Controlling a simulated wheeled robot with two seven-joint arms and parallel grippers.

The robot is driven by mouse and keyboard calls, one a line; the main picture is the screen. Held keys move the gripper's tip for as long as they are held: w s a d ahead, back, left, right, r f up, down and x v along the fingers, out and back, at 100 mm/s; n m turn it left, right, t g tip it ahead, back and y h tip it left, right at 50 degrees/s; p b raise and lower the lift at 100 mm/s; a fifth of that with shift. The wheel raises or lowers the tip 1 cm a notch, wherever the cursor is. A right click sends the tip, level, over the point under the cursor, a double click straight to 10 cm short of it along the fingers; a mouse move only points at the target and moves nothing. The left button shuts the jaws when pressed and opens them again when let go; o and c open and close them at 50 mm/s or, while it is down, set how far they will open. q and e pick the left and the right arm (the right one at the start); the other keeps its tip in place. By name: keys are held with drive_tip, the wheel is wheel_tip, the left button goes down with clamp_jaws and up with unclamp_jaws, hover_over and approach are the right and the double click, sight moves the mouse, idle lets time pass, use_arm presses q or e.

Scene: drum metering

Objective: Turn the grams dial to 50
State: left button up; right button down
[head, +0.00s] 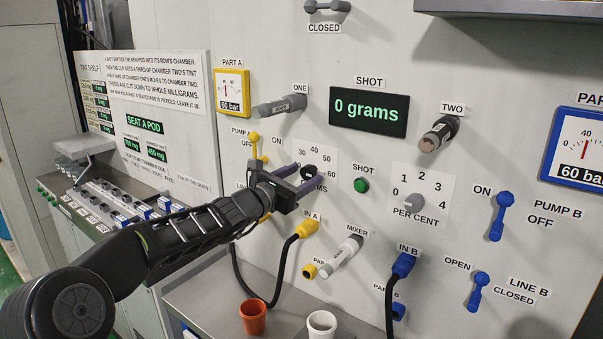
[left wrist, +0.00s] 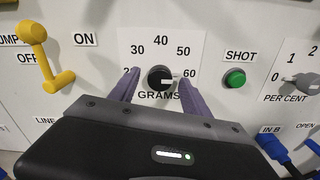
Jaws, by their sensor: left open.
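The grams dial (left wrist: 160,78) is a round black knob on a white scale plate in the left wrist view, with 30, 40, 50 and 60 readable around it. A light mark on the knob points right, toward 60. In the head view the dial (head: 308,171) is partly covered by my left gripper (head: 304,178). That gripper is open, its two purple fingers on either side of the knob; I cannot tell whether they touch it. In the left wrist view the fingers (left wrist: 158,74) frame the knob, and the lower scale is partly hidden. My right gripper is not in view.
The green shot button (head: 362,185) and the per cent dial (head: 416,203) are right of the grams dial. The yellow pump A lever (head: 256,146) is left. The shot display (head: 368,112) reads 0 grams.

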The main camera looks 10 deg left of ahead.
use_arm(q)
drive_tip(key=shift+c, duration=0.4)
clamp_jaws()
